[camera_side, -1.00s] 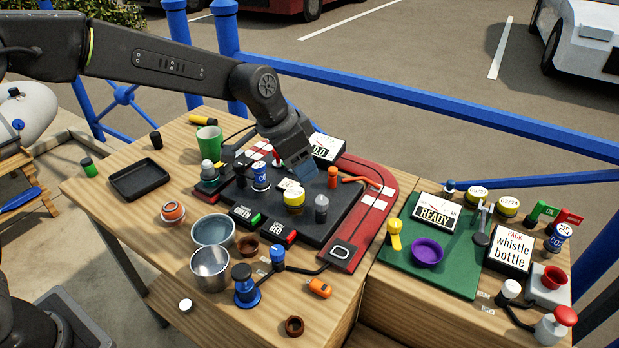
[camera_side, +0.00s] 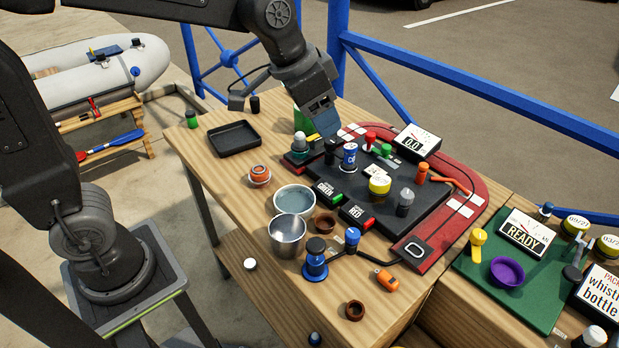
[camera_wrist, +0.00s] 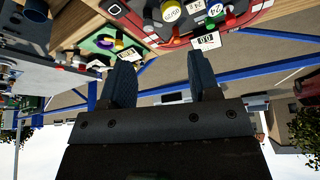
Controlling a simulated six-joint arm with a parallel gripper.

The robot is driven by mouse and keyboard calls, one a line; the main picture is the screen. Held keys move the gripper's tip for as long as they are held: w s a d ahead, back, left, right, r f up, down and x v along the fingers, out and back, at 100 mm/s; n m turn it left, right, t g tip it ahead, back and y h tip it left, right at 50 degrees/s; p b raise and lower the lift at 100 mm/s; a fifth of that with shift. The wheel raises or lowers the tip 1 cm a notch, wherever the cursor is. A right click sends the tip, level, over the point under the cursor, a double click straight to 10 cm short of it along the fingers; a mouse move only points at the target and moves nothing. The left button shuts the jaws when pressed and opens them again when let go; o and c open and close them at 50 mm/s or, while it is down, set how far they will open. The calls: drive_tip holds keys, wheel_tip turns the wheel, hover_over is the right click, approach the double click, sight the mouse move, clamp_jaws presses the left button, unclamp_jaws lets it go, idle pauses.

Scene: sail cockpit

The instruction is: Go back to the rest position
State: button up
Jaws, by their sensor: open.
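My gripper (camera_side: 326,118) is above the back left part of the black board, near the dark-blue can (camera_side: 349,156). In the wrist view its two blue fingers (camera_wrist: 163,85) stand apart with nothing between them. The gripper points down and hides part of the green cup (camera_side: 302,121) behind it. The task names no object.
A green board (camera_side: 478,278) lies right.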

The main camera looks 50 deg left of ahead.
drive_tip(key=s+a+f+n, duration=0.1)
drive_tip(key=s+a+n, duration=0.1)
drive_tip(key=s, duration=0.6)
drive_tip(key=s+a+n+t+y, duration=0.1)
drive_tip(key=s+a, duration=0.3)
drive_tip(key=s, duration=0.4)
drive_tip(key=shift+s+a+f+n+y, duration=0.2)
drive_tip(key=shift+a+f+n+y, duration=0.1)
drive_tip(key=shift+a+f+n, duration=0.15)
drive_tip(key=shift+d+r, duration=0.1)
drive_tip(key=shift+d, duration=0.05)
